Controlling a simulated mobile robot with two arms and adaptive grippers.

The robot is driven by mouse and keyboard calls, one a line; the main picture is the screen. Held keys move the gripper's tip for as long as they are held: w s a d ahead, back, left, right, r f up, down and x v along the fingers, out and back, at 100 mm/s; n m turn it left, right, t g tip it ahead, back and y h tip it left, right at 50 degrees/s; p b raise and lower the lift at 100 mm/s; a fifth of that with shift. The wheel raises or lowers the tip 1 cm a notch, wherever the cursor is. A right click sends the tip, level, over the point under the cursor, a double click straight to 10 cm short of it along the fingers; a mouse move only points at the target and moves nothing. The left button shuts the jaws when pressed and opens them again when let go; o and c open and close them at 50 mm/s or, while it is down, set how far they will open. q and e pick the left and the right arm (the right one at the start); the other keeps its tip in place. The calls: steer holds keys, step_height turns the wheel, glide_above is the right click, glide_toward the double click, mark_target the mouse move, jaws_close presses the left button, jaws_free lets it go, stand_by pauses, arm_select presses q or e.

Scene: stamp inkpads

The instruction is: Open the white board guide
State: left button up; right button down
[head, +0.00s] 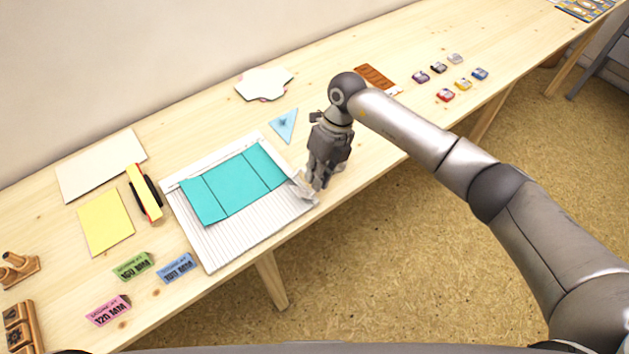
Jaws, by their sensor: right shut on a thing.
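A white lined board (215,248) lies on the table, with a teal card (232,185) creased into panels on top of it. A narrow white strip (215,156), which looks like the board's guide, runs along the card's far edge. My right gripper (308,192) points down at the board's right end. It is shut on a pale, translucent piece (300,184) there, which seems to belong to the guide. The fingers hide part of this piece, so I cannot tell how far the guide is raised. My left gripper is not in view.
Left of the board are a yellow card (105,222), a yellow-and-black tool (144,192) and a cream sheet (101,165). Coloured labels (175,268) lie in front. A blue triangle (284,125) lies behind the gripper; small inkpads (446,95) sit further right. The table's front edge is close.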

steer(key=shift+w+d+f+g+y+b, duration=0.2)
steer(key=shift+d+f+g+y+b, duration=0.3)
steer(key=shift+b, duration=0.4)
arm_select(q)
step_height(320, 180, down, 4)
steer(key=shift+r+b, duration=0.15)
steer(key=shift+b, duration=0.2)
arm_select(e)
steer(key=shift+r+y, duration=0.1)
steer(key=shift+y, duration=0.3)
steer(key=shift+a, duration=0.1)
steer(key=c, duration=1.6)
jaws_free()
steer(key=shift+r, duration=0.1)
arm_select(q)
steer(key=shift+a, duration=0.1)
arm_select(e)
steer(key=shift+w, duration=0.1)
steer(key=shift+w+r, duration=0.1)
steer(key=shift+r, duration=0.15)
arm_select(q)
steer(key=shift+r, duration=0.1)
arm_select(e)
steer(key=v, duration=1.1)
steer(key=shift+w+d+r, duration=0.15)
steer(key=shift+d, duration=0.1)
